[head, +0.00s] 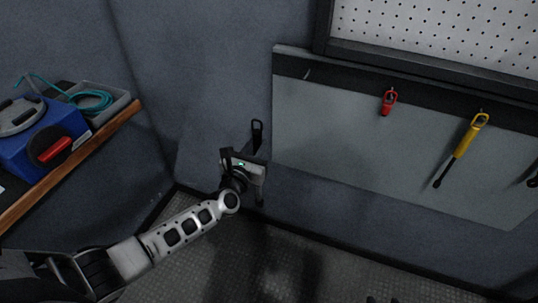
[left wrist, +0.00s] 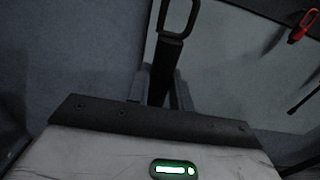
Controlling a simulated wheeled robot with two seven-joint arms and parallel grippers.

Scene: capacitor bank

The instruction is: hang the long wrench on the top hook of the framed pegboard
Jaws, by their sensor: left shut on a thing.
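My left gripper (head: 254,156) is shut on a dark long tool with an open loop at its top, which looks like the long wrench (head: 257,133). It holds the wrench roughly upright, loop up, in front of the grey wall, left of the tool panel. In the left wrist view the wrench's loop (left wrist: 179,18) rises above the fingers (left wrist: 160,88). The framed pegboard (head: 440,35), white with small holes in a black frame, is only partly in view at the upper right; its top hook is out of view. Small dark tips at the bottom edge may be my right gripper (head: 381,299).
A grey panel (head: 340,130) with a dark top strip hangs below the pegboard. It carries a red-handled tool (head: 389,102), a yellow-handled tool (head: 467,140) and a dark tool at the right edge. A wooden shelf (head: 75,160) at left holds a blue case (head: 42,135) and a grey tray.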

